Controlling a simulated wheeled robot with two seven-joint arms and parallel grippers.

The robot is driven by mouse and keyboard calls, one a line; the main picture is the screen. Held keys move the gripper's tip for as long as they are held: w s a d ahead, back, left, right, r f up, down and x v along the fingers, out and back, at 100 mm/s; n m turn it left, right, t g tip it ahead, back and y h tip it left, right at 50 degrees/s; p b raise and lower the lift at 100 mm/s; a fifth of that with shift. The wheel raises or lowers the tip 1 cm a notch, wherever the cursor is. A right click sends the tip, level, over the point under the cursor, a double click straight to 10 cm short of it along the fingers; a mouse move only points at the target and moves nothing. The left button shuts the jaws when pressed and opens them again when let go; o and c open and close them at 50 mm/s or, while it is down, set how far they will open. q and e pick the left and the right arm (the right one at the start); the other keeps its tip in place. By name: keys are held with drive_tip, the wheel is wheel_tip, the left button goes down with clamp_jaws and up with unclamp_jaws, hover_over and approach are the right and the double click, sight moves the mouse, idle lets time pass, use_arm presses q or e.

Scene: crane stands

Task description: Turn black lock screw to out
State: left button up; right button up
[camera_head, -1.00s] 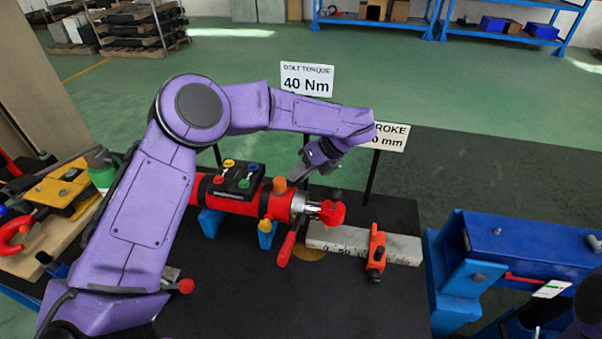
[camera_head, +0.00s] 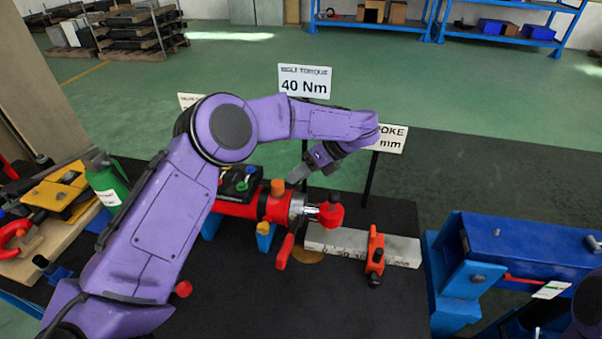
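The red cylinder tool (camera_head: 237,209) lies on the black table top, with a silver rod and a red ball knob (camera_head: 330,215) at its right end. A small black screw head (camera_head: 334,197) shows at the top of that knob. An orange clamp (camera_head: 375,248) sits on the grey scale bar and has a black screw (camera_head: 374,281) at its front. I cannot tell which black screw is the lock screw. My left gripper (camera_head: 297,174) points down-left above the tool's right end, apart from both screws; its finger opening is unclear. My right gripper is not in view.
The scale bar (camera_head: 405,249) lies right of the tool. Sign posts stand behind it, including the 40 Nm sign (camera_head: 305,82). A blue stand (camera_head: 530,246) is at the right. A green bottle (camera_head: 106,182) and yellow part (camera_head: 55,190) are at the left.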

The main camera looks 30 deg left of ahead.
use_arm(q)
drive_tip(key=o, duration=0.4)
drive_tip(key=shift+a, duration=0.25)
drive_tip(key=shift+r, duration=0.1)
wheel_tip(320, 180, up, 3)
drive_tip(key=shift+b, duration=0.45)
drive_tip(key=s+d+r+b, duration=0.1)
drive_tip(key=s+d+r, duration=0.1)
drive_tip(key=s+r, duration=0.1)
drive_tip(key=s+d+r+b, duration=0.2)
drive_tip(key=s+r, duration=0.1)
drive_tip(key=s, duration=0.2)
drive_tip(key=s+d+r+b, duration=0.1)
drive_tip(key=s+d+r, duration=0.1)
drive_tip(key=s+r, duration=0.1)
drive_tip(key=shift+s+r+b, duration=0.35)
drive_tip(key=shift+s, duration=0.5)
